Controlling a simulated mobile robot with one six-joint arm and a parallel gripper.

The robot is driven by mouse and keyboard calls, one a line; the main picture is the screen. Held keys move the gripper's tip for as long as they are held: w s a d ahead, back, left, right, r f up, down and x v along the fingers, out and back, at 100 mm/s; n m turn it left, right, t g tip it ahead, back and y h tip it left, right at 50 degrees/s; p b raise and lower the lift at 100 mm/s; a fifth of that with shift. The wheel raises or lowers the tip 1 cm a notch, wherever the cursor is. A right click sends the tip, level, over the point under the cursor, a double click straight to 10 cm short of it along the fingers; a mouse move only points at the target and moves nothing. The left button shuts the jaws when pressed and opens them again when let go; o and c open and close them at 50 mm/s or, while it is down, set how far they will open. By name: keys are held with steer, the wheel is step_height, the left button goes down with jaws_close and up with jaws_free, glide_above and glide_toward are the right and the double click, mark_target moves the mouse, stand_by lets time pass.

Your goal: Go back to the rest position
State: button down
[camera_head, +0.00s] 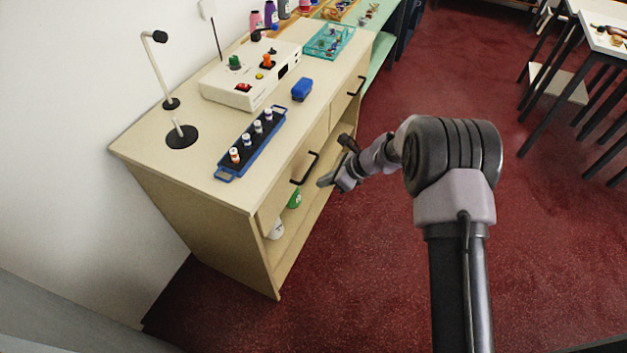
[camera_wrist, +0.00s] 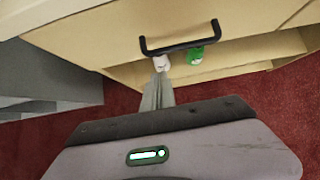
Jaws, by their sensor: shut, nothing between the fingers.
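My gripper (camera_head: 336,178) is shut and empty. In the head view it hangs in front of the wooden counter (camera_head: 230,194), beside the black handle of the near drawer (camera_head: 304,169). In the wrist view its closed fingers (camera_wrist: 158,93) point toward the counter front, just below a black drawer handle (camera_wrist: 180,42). My arm reaches in from the right of the head view, over the red floor. I cannot tell whether the gripper touches the counter.
On the counter are a blue tray of vials (camera_head: 250,146), a white device (camera_head: 250,78), a blue block (camera_head: 302,90), a teal tray (camera_head: 329,41) and a lamp (camera_head: 158,72). The open shelf holds a green item (camera_head: 295,197) and a white one (camera_head: 275,230). Red floor (camera_head: 375,270) is clear nearby.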

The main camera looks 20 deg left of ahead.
steer(key=s+d+r+n+p, duration=0.1)
steer(key=d+r, duration=0.3)
steer(key=r, duration=0.3)
steer(key=d+r+n+t+p, duration=0.1)
steer(key=d+r, duration=0.2)
steer(key=r, duration=0.3)
steer(key=s+d+r+n+p, duration=0.1)
steer(key=d+r, duration=0.3)
steer(key=r, duration=0.3)
steer(key=s+d+r+n+t+h, duration=0.1)
steer(key=s+d+r+n, duration=0.1)
steer(key=s+d+r, duration=0.3)
steer(key=s+d+r+n+t+h, duration=0.1)
steer(key=s+d+r+n, duration=0.15)
steer(key=r, duration=0.45)
steer(key=s+d+r+n+t+h, duration=0.1)
steer(key=s+d+r+n+h, duration=0.1)
steer(key=s+d, duration=0.4)
steer(key=s+d+r+n+t+h, duration=0.1)
steer(key=s+d+n, duration=0.3)
steer(key=s, duration=0.8)
steer(key=shift+s+d+r+t+h, duration=0.3)
steer(key=shift+s+d+r+h, duration=0.1)
steer(key=shift+d, duration=0.75)
